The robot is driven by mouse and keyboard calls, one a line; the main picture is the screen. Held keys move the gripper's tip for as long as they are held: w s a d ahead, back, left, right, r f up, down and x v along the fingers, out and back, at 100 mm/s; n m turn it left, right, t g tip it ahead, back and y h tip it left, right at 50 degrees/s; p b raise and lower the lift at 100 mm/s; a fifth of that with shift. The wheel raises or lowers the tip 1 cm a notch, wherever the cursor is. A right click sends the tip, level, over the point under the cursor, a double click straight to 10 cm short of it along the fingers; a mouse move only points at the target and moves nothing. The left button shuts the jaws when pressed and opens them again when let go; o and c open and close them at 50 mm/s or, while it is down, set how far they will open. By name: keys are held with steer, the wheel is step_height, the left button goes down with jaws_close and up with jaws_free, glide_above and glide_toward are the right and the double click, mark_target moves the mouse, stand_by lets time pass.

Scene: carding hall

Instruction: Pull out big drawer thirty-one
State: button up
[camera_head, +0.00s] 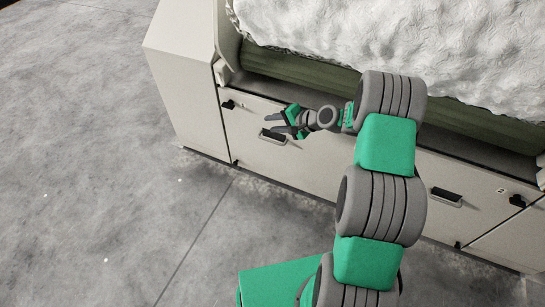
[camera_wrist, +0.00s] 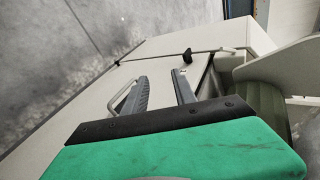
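A pale front panel (camera_head: 316,165) with two dark-backed bar handles runs along the low cabinet; no gap shows around it, and no number thirty-one can be read. The left handle (camera_head: 272,136) is close to my gripper; the right handle (camera_head: 447,196) is farther along, past my arm. My gripper (camera_head: 269,122) is open and empty in front of the panel's upper left part. In the wrist view the two grey fingers (camera_wrist: 159,77) are spread apart, and the left handle (camera_wrist: 124,95) shows just left of the left finger, not between them. Contact cannot be told.
Black latches sit at the panel's upper left (camera_head: 228,104) and upper right (camera_head: 517,200). White fluffy fibre (camera_head: 390,40) lies above the cabinet over a dark green band (camera_head: 300,71). A pale cabinet end (camera_head: 185,75) stands at left. The concrete floor (camera_head: 80,170) is clear.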

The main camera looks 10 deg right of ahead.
mark_target(273, 142)
steer(key=w+d+f+m+t+y+b, duration=0.1)
steer(key=d+f+m+t+b, duration=0.2)
steer(key=f, duration=0.6)
steer(key=d+f+m+t+b, duration=0.2)
steer(key=f+m, duration=0.3)
steer(key=f, duration=0.3)
steer(key=b+x, duration=0.2)
steer(key=x, duration=0.5)
steer(key=shift+w+f, duration=0.1)
steer(key=shift+f, duration=0.1)
steer(key=shift+w+a, duration=0.1)
steer(key=shift+w, duration=0.15)
steer(key=shift+c, duration=0.2)
jaws_close()
